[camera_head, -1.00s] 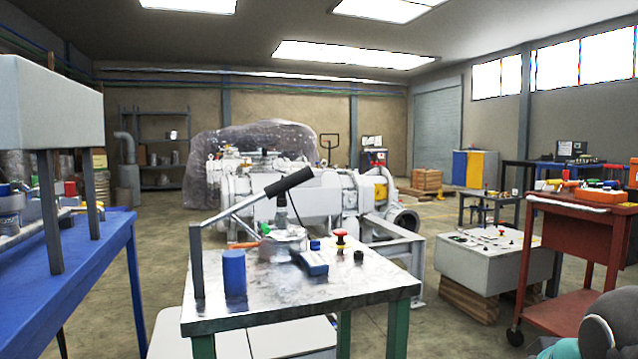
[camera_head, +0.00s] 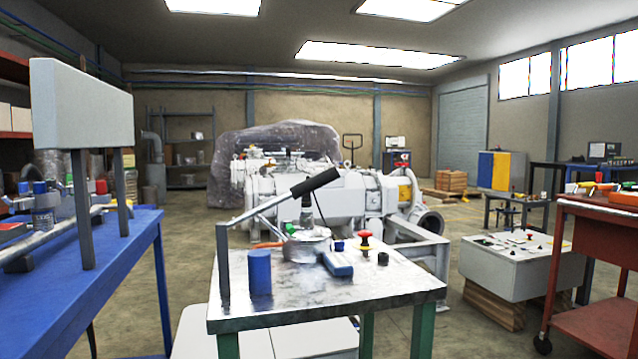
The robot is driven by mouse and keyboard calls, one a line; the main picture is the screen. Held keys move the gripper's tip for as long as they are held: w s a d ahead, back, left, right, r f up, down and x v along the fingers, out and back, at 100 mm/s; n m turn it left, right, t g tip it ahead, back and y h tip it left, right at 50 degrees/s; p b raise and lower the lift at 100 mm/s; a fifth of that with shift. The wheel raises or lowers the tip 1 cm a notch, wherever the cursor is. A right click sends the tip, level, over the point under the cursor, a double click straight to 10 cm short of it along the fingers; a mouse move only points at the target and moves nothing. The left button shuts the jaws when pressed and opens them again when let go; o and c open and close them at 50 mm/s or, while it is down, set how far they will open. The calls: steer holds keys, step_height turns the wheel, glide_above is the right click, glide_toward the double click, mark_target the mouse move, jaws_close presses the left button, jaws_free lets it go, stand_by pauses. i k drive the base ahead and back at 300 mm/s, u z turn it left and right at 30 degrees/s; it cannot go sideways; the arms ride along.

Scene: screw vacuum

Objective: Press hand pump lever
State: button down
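The hand pump lever (camera_head: 283,206) is a grey metal rod with a thick black grip (camera_head: 315,181) at its upper right end. It slants up to the right from a dark upright post (camera_head: 223,265) at the left of a metal-topped table (camera_head: 330,305). The lever is raised well above the table top. My gripper does not show in this view, so its place relative to the lever cannot be told.
On the table are a blue cylinder (camera_head: 260,271), a blue and grey device (camera_head: 337,263) and a red knob (camera_head: 364,238). A blue workbench (camera_head: 100,275) is at left, a red cart (camera_head: 590,240) at right. A white machine (camera_head: 350,195) stands behind. Floor shows between them.

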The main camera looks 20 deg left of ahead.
mark_target(318, 181)
steer(key=z, duration=1.65)
steer(key=k, duration=0.85)
steer(key=u, duration=1.9)
steer(key=i, duration=0.5)
steer(key=z, duration=0.1)
